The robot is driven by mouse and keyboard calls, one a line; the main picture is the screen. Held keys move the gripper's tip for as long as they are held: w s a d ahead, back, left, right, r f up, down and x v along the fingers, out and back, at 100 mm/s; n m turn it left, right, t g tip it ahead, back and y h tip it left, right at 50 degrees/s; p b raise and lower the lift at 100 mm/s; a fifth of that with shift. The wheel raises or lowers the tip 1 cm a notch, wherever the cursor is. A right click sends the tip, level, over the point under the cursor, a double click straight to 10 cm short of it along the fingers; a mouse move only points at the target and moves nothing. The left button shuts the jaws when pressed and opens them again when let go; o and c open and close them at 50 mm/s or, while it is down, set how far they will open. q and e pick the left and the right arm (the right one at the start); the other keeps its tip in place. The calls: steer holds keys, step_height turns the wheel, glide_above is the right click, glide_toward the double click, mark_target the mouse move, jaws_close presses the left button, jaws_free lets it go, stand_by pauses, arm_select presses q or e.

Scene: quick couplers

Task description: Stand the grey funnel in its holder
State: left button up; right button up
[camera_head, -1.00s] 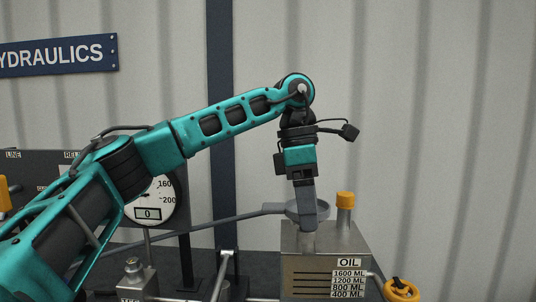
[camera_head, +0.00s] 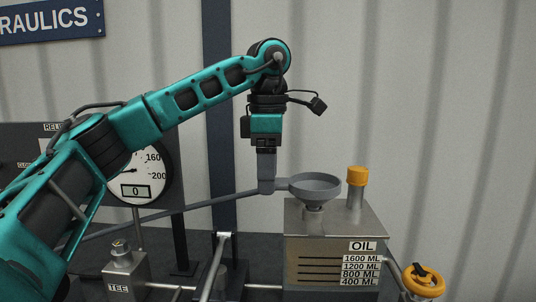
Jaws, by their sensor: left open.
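The grey funnel (camera_head: 315,186) is upright with its spout down at the top of the metal oil tank (camera_head: 309,220). A short grey tab sticks out from the left of its rim. My left gripper (camera_head: 266,188) points straight down, just left of the bowl, at the tab's outer end. Its jaws are open, though the fingers overlap in this view. They hide the end of the tab, and I cannot tell whether they touch it. I cannot make out a separate funnel holder. My right gripper is not in view.
A yellow-capped neck (camera_head: 357,183) stands right of the funnel. A yellow handwheel (camera_head: 424,280) is at lower right. A gauge (camera_head: 137,181) and a tee block (camera_head: 127,269) are on the left. A long thin grey bar (camera_head: 180,211) slopes up towards the gripper.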

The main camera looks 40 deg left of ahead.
arm_select(q)
step_height(320, 180, down, 5)
steer(key=shift+r, duration=0.1)
steer(key=shift+c, duration=0.4)
steer(key=c, duration=1.1)
